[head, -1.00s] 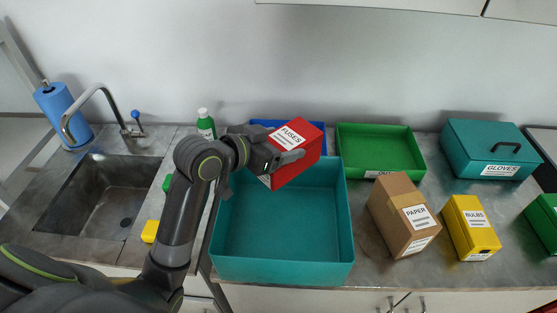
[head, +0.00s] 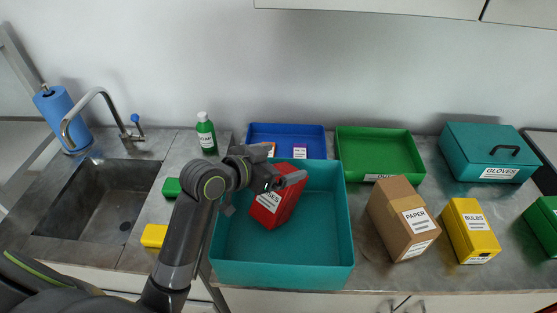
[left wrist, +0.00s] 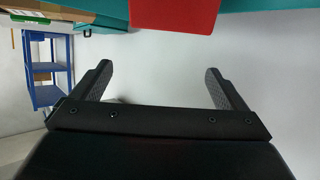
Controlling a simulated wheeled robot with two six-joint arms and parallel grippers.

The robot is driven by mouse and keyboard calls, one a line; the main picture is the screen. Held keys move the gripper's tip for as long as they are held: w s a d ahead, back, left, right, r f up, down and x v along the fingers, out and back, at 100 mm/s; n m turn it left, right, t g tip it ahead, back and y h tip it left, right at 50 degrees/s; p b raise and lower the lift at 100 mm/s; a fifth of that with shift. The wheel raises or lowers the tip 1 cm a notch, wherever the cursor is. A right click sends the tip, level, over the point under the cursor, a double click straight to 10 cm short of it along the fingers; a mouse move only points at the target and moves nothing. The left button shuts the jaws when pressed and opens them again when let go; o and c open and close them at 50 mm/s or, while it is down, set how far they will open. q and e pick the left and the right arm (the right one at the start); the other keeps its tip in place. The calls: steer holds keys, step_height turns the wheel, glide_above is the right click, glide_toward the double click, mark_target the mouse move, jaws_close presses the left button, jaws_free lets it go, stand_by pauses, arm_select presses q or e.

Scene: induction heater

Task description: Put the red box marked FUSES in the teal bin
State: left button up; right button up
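The red box marked FUSES (head: 283,205) is inside the teal bin (head: 290,275), tilted, toward its left side. I cannot tell whether it rests on the bin's floor. My left gripper (head: 290,181) is just above the box in the head view and hides part of its top. In the left wrist view my left gripper (left wrist: 160,85) has its fingers wide apart with nothing between them. The red box (left wrist: 172,12) shows there beyond the fingers, at the top edge. My right gripper is not in view.
A blue bin (head: 287,134) and a green bin (head: 375,147) stand behind. A brown PAPER box (head: 388,213), a yellow BULBS box (head: 468,230) and a teal GLOVES box (head: 470,145) are to the right. A green bottle (head: 205,134) and a sink (head: 97,200) are left.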

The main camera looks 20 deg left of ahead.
arm_select(q)
steer(key=shift+r, duration=0.2)
steer(key=p+v, duration=0.1)
steer(key=v, duration=1.1)
steer(key=shift+p, duration=0.4)
